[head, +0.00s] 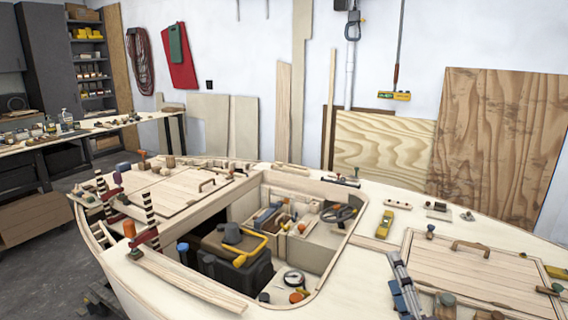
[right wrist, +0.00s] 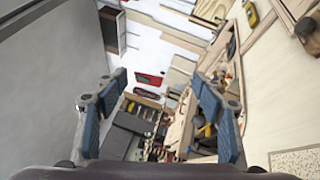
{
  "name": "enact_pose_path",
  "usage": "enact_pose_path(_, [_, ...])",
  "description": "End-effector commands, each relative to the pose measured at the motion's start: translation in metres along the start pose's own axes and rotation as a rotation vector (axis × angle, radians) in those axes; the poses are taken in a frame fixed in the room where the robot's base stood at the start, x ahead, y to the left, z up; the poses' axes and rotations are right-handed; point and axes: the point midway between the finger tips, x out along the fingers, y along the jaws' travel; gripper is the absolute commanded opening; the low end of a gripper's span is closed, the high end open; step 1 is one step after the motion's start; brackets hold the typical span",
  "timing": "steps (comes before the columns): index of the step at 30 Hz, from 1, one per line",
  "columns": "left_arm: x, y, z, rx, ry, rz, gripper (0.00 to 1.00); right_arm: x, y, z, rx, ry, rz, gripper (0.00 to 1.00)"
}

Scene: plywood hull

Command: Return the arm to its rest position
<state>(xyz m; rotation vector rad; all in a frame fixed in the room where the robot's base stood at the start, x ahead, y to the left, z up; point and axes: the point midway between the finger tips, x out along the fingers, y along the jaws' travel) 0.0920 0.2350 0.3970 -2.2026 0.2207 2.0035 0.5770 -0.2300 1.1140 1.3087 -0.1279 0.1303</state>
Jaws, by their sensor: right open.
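My right gripper (head: 402,288) shows at the lower right of the head view, above the light plywood deck (head: 350,285) of the hull. In the right wrist view, the two blue-padded fingers of this gripper (right wrist: 160,82) stand wide apart with nothing between them. The hull and workshop show beyond them, tilted. The rest of the right arm is mostly out of the head view. My left gripper is in neither view.
The open cockpit holds a dark engine-like block (head: 238,268), a yellow-handled tool and small parts. A yellow tool (head: 385,223), a hatch with a wooden handle (head: 470,248) and small items lie on the deck near the right gripper. A workbench (head: 90,128) stands at the back left.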

Motion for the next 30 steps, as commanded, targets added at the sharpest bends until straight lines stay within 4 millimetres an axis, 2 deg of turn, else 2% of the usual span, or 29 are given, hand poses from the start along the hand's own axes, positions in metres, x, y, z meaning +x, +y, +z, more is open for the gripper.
enact_pose_path(1, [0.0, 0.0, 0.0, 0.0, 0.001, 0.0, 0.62, -0.016, -0.03, 0.005, 0.158, -0.05, -0.112, 0.62])
enact_pose_path(5, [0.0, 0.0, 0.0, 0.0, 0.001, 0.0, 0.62, -0.068, -0.107, 0.007, 0.547, -0.207, -0.403, 0.62])
enact_pose_path(6, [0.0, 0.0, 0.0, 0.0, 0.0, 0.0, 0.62, -0.089, -0.129, 0.003, 0.657, -0.261, -0.495, 0.62])
enact_pose_path(10, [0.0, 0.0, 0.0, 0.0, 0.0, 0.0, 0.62, -0.162, -0.184, -0.019, 0.951, -0.435, -0.766, 0.62])
enact_pose_path(12, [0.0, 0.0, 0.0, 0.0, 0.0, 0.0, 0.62, -0.198, -0.201, -0.033, 1.064, -0.519, -0.886, 0.62])
enact_pose_path(15, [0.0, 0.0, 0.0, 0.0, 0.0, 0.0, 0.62, -0.244, -0.215, -0.052, 1.187, -0.628, -1.035, 0.62])
enact_pose_path(19, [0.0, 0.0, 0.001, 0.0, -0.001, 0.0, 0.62, -0.298, -0.222, -0.075, 1.301, -0.756, -1.199, 0.62])
enact_pose_path(23, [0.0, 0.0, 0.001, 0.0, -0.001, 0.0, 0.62, -0.347, -0.22, -0.096, 1.382, -0.88, -1.351, 0.62])
enact_pose_path(24, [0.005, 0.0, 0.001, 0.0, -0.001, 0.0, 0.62, -0.343, -0.239, -0.099, 1.372, -0.875, -1.345, 0.62])
enact_pose_path(30, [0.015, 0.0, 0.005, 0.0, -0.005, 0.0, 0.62, -0.343, -0.301, -0.116, 1.356, -0.881, -1.361, 0.62])
